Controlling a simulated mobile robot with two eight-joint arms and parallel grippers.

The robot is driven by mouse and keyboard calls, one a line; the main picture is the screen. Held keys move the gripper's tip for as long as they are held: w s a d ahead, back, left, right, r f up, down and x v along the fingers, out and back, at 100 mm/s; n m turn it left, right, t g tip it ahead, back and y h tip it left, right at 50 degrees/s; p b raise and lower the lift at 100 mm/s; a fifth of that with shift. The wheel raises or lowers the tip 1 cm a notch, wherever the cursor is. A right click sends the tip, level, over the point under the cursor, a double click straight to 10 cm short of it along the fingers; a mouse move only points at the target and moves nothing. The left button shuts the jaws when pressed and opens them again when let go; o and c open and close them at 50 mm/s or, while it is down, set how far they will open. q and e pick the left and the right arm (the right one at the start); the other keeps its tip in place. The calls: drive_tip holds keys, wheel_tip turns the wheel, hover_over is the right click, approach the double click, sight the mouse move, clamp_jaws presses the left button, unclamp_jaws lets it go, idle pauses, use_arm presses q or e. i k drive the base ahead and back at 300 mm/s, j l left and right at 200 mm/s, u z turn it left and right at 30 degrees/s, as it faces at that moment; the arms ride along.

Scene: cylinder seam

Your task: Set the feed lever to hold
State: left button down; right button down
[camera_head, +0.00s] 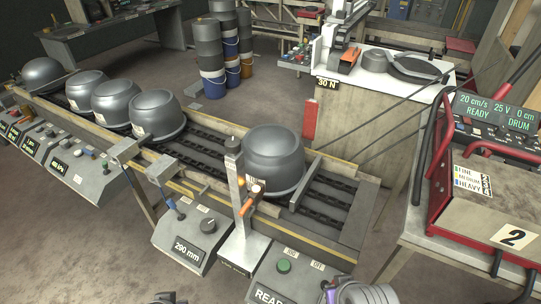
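A grey upright post (237,185) stands at the front edge of the conveyor. A lever with an orange grip (252,201) sticks out from the post and slants down to the left; small lit spots show beside it. I cannot read a hold mark there. A second, small lever with a blue part (172,203) stands on the control box reading 290 mm (188,248). I cannot tell for sure which one is the feed lever. My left gripper (168,298) barely shows at the bottom edge. My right gripper (345,290) is at the bottom, right of centre, apart from both levers. Their fingers are mostly cut off.
Several grey drums, one large (273,160), sit on the conveyor (335,200). A box with a green button (284,266) reads READ, cut off by the frame. A red-framed machine (490,195) showing READY and DRUM stands on a table at right. Floor is free at front left.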

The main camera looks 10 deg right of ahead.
sight(105, 165)
drive_tip(key=i+j+u, duration=0.3)
drive_tip(key=j, duration=0.15)
drive_tip(key=i+j+u, duration=0.25)
drive_tip(key=j, duration=0.2)
drive_tip(key=i+j+u, duration=0.15)
drive_tip(key=j+u, duration=0.15)
drive_tip(key=j, duration=0.15)
